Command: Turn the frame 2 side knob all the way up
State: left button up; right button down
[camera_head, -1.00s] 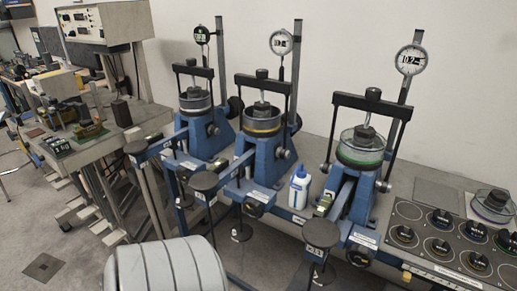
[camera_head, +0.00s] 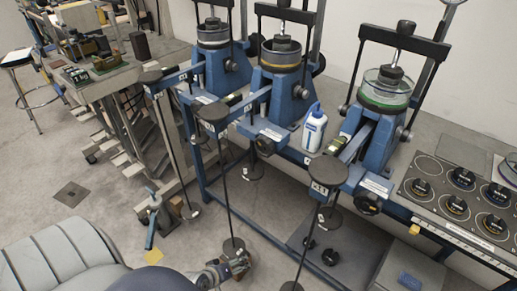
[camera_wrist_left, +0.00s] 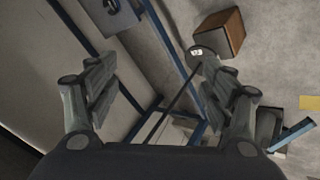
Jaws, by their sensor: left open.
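The middle blue lever frame (camera_head: 284,98), which I take as frame 2, stands on the bench between two similar frames. A small silver knob (camera_head: 303,92) sits on its right side, and a dark round knob (camera_head: 265,146) is on its front below the beam. I cannot tell which is the side knob, or how far either is turned. My left gripper (camera_head: 235,266) is low over the floor, below and in front of the bench, well away from the frame. In the left wrist view its two fingers (camera_wrist_left: 155,95) are spread, with a thin hanger rod showing between them. My right gripper is not in view.
Hanger rods with round weights (camera_head: 212,112) hang before the bench. A white and blue bottle (camera_head: 314,132) stands right of the middle frame. A wooden block (camera_wrist_left: 220,32) shows in the wrist view.

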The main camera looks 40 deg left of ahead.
pick_arm(q)
jog(key=w+a+r+n+t+b, duration=0.2)
jog(key=w+a+r+n+t, duration=0.25)
jog(key=w+r, duration=0.6)
jog(key=n+t+h+b, duration=0.2)
jog(key=n+t, duration=0.3)
jog(key=n, duration=0.2)
send_near(262, 148)
jog(key=w, duration=0.2)
jog(key=shift+m, duration=0.25)
jog(key=w, duration=0.2)
jog(key=w+p, duration=0.1)
jog(key=w, duration=0.2)
jog(key=w+d, duration=0.1)
jog(key=w, duration=0.2)
jog(key=shift+w+d+f+p, duration=0.1)
jog(key=shift+w+p, duration=0.05)
jog(key=shift+p, duration=0.25)
jog(key=shift+w+f, duration=0.1)
jog(key=shift+w, duration=0.1)
jog(key=shift+c, duration=1.3)
jog(key=c, duration=1.2)
jog(key=shift+o, duration=0.2)
